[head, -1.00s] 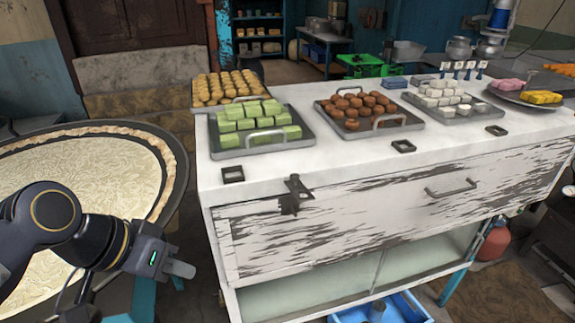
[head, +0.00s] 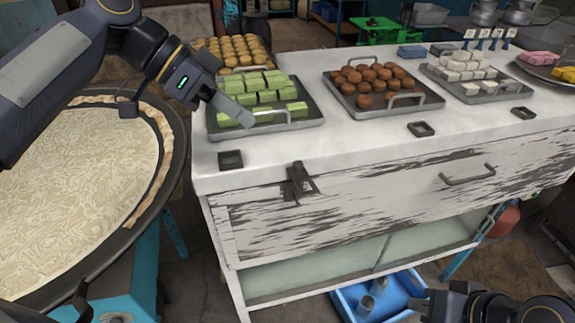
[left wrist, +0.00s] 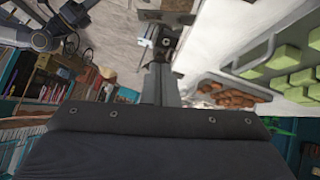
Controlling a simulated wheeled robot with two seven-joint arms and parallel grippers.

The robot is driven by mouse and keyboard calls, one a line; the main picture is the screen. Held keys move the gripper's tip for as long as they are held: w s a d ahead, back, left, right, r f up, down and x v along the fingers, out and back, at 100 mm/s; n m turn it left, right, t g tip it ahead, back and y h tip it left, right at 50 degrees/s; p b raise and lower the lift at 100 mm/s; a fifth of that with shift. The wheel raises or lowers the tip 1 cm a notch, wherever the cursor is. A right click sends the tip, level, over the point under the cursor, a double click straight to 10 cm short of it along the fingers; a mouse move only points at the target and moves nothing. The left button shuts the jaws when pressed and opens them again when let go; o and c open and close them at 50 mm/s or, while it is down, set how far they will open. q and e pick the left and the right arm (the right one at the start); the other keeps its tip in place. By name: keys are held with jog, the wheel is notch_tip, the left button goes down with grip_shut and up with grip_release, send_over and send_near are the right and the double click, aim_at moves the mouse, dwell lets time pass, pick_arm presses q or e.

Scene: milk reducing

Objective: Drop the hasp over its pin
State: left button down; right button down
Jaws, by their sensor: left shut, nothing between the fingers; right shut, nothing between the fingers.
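The dark metal hasp (head: 301,178) is at the cart's front top edge, left of the drawer handle. Its strap shows against the white drawer front, with a dark part beside it; I cannot make out the pin clearly. My left gripper (head: 246,119) is shut and empty, above the front of the green-sweets tray, up and left of the hasp and apart from it. In the left wrist view, its closed fingers (left wrist: 167,75) point toward small metal parts I cannot identify surely. My right gripper (head: 424,303) is shut and empty at the lower right, below the cart top.
Trays of green sweets (head: 222,134) and brown sweets (head: 435,103) stand on the white cart top (head: 350,137). Small dark square fittings (head: 230,160) lie along its front. A drawer handle (head: 467,176) juts out. A large round pan (head: 60,190) stands left; a blue crate (head: 345,305) sits below.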

pick_arm(q)
send_over(287, 170)
jog(key=s, duration=0.3)
notch_tip(287, 170, down, 7)
jog(key=shift+s+d+f, duration=0.1)
jog(key=shift+s+f, duration=0.1)
jog(key=shift+f, duration=0.4)
jog(key=shift+s+d+f, duration=0.1)
jog(key=shift+s+f, duration=0.15)
jog(key=shift+f, duration=0.4)
jog(key=shift+s+f, duration=0.2)
jog(key=shift+f, duration=0.4)
